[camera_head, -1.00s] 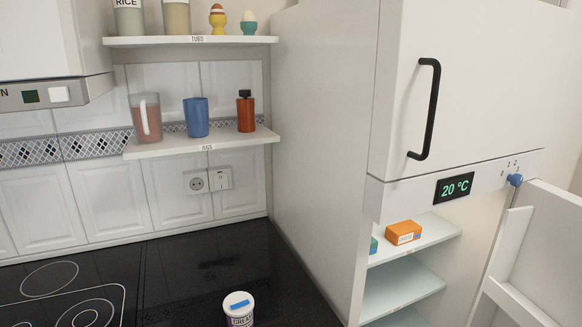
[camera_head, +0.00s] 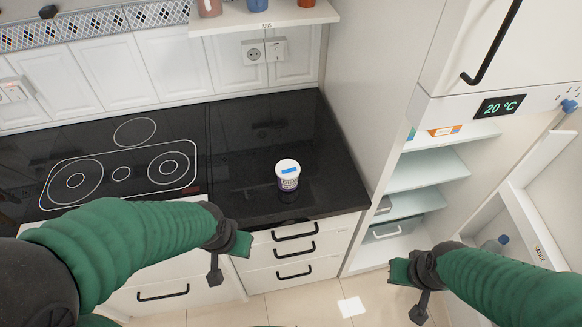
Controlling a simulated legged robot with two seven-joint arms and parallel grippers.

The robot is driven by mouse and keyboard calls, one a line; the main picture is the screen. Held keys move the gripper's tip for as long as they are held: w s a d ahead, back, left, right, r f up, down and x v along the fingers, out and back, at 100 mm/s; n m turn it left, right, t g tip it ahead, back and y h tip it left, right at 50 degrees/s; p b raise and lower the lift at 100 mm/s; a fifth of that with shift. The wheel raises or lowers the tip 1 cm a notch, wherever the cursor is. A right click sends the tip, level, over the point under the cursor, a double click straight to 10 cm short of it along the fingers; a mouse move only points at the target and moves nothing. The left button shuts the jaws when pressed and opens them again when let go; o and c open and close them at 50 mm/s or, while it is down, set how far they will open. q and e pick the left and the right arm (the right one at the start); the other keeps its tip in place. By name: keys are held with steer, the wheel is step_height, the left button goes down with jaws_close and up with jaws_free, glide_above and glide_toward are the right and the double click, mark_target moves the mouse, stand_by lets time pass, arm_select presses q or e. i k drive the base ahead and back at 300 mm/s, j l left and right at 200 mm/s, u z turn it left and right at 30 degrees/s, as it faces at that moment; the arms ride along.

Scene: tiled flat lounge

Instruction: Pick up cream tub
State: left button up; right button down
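My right gripper (camera_head: 408,290) is at the lower right, in front of the open fridge. Its tips are also spread and empty.
The hob (camera_head: 120,173) lies left of the tub. Drawers (camera_head: 296,250) with black handles are below the counter. The open fridge (camera_head: 425,170) with its shelves is at the right, and its door (camera_head: 535,200) stands open. A wall shelf (camera_head: 262,18) hangs behind the counter.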

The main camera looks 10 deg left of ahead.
mark_target(287, 172)
steer(key=i+l, duration=0.15)
steer(key=l, duration=0.2)
steer(key=i+l, duration=0.15)
steer(key=l, duration=0.25)
steer(key=i+l, duration=0.15)
steer(key=l, duration=0.2)
steer(key=u, duration=0.5)
steer(key=l+u, duration=0.15)
steer(key=u, duration=0.3)
steer(key=l+u, duration=0.1)
steer(key=u, duration=0.85)
